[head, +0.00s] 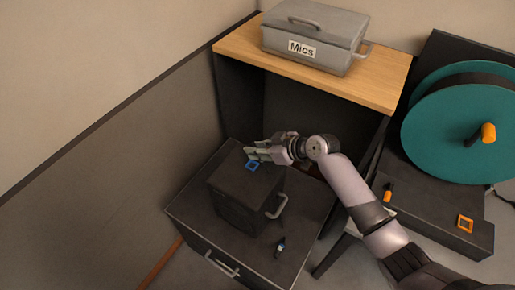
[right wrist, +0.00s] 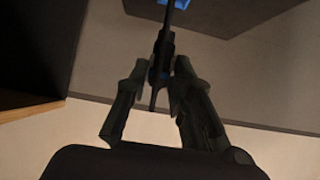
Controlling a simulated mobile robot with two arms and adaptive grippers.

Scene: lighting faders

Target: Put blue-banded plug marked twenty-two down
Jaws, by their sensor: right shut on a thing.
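My right gripper (head: 257,153) is over the top of the dark box, close to a blue square outline (head: 253,166) on that top. In the right wrist view its fingers (right wrist: 158,75) are shut on a slim dark plug (right wrist: 166,42) with a thin stem. Its number cannot be read, and its band is mostly hidden by the fingers. A blue patch (right wrist: 176,3) shows at the top edge there, near the plug's far end. Another small dark plug with a light blue band (head: 280,246) is on the lower case. My left gripper is not in view.
The dark box (head: 240,205) has a side handle and stands on a larger dark case (head: 300,215). A grey "Mics" case (head: 315,38) sits on a wooden shelf (head: 385,90). At right are a teal reel (head: 450,130), an orange-banded plug (head: 387,192) and an orange square outline (head: 465,224).

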